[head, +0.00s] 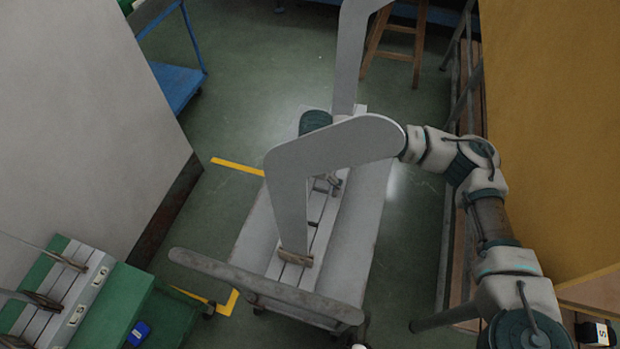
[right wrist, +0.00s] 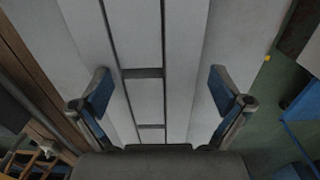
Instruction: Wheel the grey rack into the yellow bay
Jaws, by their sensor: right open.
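The grey rack (head: 345,262), a long low trolley with a slatted top, stands in the middle of the head view. Grey leg-shaped boards (head: 290,195) rise from it, and a worn push bar (head: 265,288) crosses its near end. Yellow floor marks (head: 237,166) of the bay show left of the rack, with a corner (head: 228,302) near the push bar. My right arm reaches in from the lower right; its gripper (head: 325,183) is partly hidden behind a board. In the right wrist view the gripper (right wrist: 160,88) is open and empty above pale slats. My left gripper is out of view.
A green-topped bench (head: 125,305) is at lower left, beside a pale panel (head: 80,120). A blue cart (head: 178,85) and a wooden stool (head: 395,42) are at the back. A yellow-brown panel (head: 555,130) lines the right. Green floor is clear behind the rack.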

